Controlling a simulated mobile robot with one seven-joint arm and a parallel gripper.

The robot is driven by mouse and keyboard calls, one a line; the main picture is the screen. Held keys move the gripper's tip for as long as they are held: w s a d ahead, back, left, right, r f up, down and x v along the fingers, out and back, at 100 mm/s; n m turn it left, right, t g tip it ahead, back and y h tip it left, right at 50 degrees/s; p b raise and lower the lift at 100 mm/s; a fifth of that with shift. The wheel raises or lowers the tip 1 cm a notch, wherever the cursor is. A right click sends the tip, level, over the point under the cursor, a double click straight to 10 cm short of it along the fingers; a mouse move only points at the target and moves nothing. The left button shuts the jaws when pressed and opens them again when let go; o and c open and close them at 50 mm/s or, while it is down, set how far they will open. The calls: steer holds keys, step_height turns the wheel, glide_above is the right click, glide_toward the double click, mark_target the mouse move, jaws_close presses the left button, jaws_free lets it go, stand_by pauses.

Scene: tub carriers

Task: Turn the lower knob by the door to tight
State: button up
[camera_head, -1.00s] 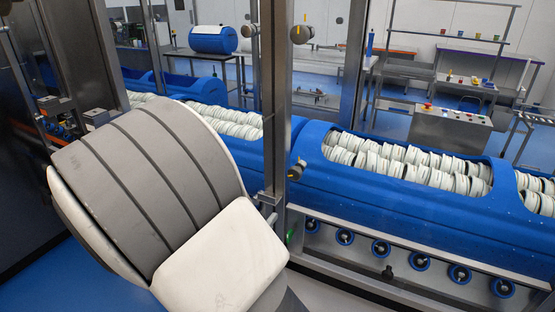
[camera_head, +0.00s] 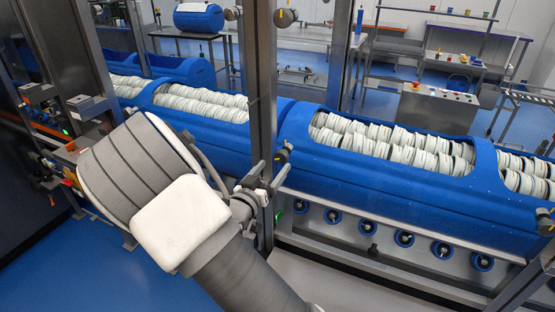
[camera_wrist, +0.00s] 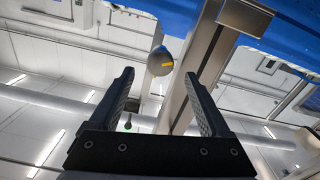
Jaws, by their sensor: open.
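The lower knob (camera_head: 283,153) is a dark round knob on the grey post at the middle of the head view. My gripper (camera_head: 268,178) is just below and left of it, in front of the post. In the wrist view, my gripper (camera_wrist: 158,80) is open, with nothing between its fingers. A round grey knob (camera_wrist: 160,62) with a yellow mark shows beyond the fingertips there, roughly centred between them and apart from them. This is probably the lower knob. An upper knob (camera_head: 285,18) with a yellow mark sits higher on the post.
Behind the post, blue tubs (camera_head: 300,122) filled with pale discs lie in a row above rollers (camera_head: 404,239). A control box (camera_head: 438,108) with a red button stands at the back right. Blue floor (camera_head: 130,275) is clear at lower left.

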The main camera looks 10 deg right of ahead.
mark_target(280, 158)
steer(key=shift+x, duration=1.95)
jaws_close()
